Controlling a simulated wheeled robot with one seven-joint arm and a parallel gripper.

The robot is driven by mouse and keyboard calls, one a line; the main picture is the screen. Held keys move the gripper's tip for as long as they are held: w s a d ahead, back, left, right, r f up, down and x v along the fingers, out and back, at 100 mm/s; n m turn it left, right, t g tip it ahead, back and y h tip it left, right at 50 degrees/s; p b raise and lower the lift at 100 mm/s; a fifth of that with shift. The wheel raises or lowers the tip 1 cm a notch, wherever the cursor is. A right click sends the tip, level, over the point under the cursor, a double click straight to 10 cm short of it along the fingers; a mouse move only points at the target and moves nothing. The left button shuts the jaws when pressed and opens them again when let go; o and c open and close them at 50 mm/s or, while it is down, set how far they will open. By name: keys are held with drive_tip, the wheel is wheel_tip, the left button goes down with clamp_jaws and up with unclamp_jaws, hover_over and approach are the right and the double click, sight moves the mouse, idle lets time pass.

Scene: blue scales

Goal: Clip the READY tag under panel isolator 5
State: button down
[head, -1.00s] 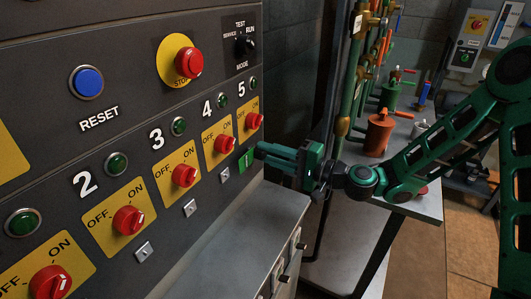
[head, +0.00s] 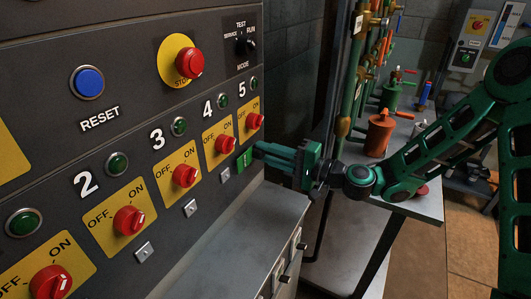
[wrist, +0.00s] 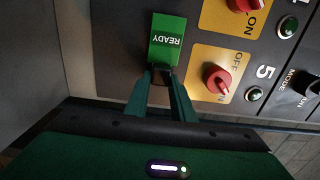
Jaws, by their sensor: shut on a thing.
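The green READY tag (wrist: 167,38) is in my gripper (wrist: 163,80), which is shut on its end in the wrist view. In the head view the tag (head: 244,160) is a small green plate at the panel face, just below isolator 5 (head: 254,121). My gripper (head: 256,150) reaches in from the right. Isolator 5 shows in the wrist view as a red knob on a yellow plate (wrist: 217,78), beside the tag. The clip under isolator 5 is not visible; the tag and fingers cover that spot. I cannot tell whether the tag touches the panel.
Isolators 2 (head: 129,220), 3 (head: 185,176) and 4 (head: 225,144) line the panel, with bare metal clips (head: 190,208) below them. A grey ledge (head: 240,235) juts out beneath. A bench with an orange can (head: 379,134) stands behind my arm.

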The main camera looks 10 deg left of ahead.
drive_tip(key=shift+a, duration=0.1)
drive_tip(key=c, duration=1.4)
unclamp_jaws()
drive_tip(key=shift+c, duration=0.2)
drive_tip(key=v, duration=1)
drive_tip(key=shift+d, duration=0.4)
drive_tip(key=shift+s+f, duration=0.15)
